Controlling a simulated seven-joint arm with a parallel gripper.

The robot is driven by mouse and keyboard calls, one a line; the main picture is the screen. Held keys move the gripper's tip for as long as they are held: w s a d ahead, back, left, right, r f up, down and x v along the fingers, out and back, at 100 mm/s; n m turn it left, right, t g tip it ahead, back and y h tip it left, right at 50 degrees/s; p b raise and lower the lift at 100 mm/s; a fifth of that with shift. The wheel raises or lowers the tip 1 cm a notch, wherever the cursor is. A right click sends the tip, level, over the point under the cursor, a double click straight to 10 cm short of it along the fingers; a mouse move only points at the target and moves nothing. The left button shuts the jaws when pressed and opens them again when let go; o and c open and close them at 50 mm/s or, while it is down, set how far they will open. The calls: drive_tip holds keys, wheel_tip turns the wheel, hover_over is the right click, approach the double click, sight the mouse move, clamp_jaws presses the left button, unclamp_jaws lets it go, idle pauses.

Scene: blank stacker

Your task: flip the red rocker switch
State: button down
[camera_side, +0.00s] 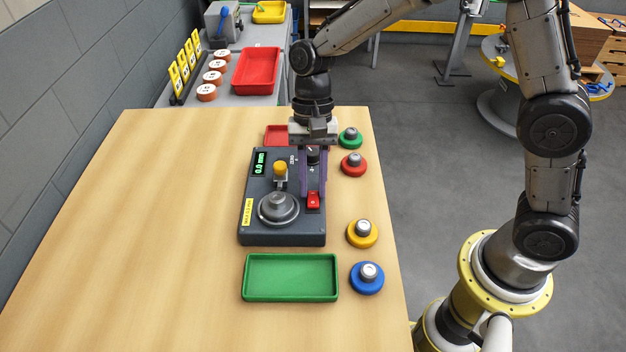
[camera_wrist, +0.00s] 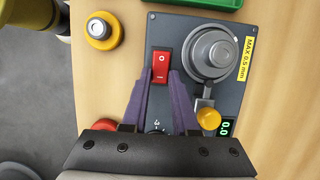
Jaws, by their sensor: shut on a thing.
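The red rocker switch (camera_side: 313,201) sits on the dark control box (camera_side: 262,240), near its right edge. In the wrist view the switch (camera_wrist: 161,62) shows a white circle at its far end and a line at its near end. My gripper (camera_side: 312,196) points down over the box. A black knob (camera_wrist: 157,131) shows between the fingers, partly hidden by the gripper body.
The box carries a yellow-topped lever (camera_side: 280,168), a grey round platform (camera_side: 278,208) and a display (camera_side: 259,163) reading 0.0 mm. A green tray (camera_side: 291,297) lies in front. Green, red, yellow and blue round pieces (camera_side: 367,287) line the right side. The table's left is clear.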

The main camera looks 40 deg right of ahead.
sight(314, 192)
drive_tip(key=shift+s+a+r+t+h, duration=0.1)
drive_tip(key=shift+s+a+t+h, duration=0.05)
drive_tip(key=shift+t+h, duration=0.45)
drive_tip(key=shift+s+a+r+t+h, duration=0.1)
drive_tip(key=shift+s+a+t+h, duration=0.05)
drive_tip(key=shift+t+h, duration=0.45)
drive_tip(key=c, duration=1)
unclamp_jaws()
drive_tip(key=shift+o, duration=0.2)
wheel_tip(314, 192, up, 14)
drive_tip(key=shift+w+d, duration=0.15)
drive_tip(key=shift+d, duration=0.1)
